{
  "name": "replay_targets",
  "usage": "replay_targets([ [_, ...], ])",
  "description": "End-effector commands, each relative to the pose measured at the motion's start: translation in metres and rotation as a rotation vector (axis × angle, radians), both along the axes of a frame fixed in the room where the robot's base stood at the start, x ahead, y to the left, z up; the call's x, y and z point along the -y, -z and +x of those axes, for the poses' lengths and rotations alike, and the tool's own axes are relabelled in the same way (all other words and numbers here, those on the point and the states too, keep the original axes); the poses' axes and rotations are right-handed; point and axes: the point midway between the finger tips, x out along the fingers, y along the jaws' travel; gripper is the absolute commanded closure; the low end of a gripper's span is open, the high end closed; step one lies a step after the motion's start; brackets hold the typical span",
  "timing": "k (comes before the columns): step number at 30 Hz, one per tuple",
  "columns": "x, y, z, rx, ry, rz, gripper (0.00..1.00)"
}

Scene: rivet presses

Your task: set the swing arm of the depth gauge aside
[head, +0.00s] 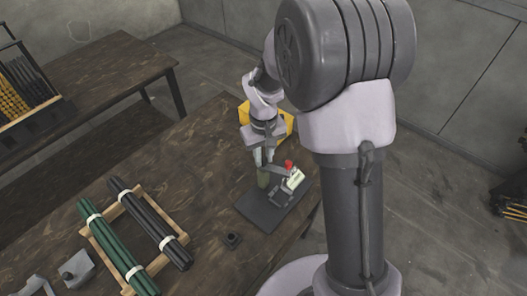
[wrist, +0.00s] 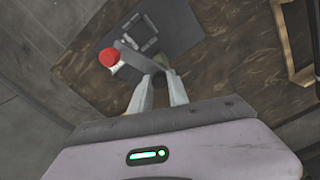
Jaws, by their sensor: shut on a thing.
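The depth gauge stands on a dark flat plate (head: 258,216) near the table's edge. A red knob (head: 289,163) and a pale block show on it; the red knob also shows in the wrist view (wrist: 109,57). The swing arm (wrist: 138,57) is a flat grey bar running from beside the red knob to my fingers. My gripper (head: 263,162) points down over the plate's far left part, shut on the bar's end; its fingers also show in the wrist view (wrist: 161,82). A dull green post (head: 263,180) stands just below the fingertips. The bar's held end is partly hidden.
A yellow object (head: 285,122) stands behind my gripper. Green rods (head: 112,240) and black rods (head: 150,225) lie on a wooden frame to the left. A small dark block (head: 231,240) sits near the plate. Bare tabletop lies between the frame and my gripper.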

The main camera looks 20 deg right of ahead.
Motion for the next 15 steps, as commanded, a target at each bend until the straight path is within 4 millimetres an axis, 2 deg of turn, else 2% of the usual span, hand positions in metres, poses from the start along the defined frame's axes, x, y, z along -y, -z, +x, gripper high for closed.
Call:
replay_targets([
  [1,0.0000,-0.0044,0.0001,0.000,-0.039,0.000,1.00],
  [15,0.0000,-0.0040,0.0003,0.001,-0.487,0.000,1.00],
])
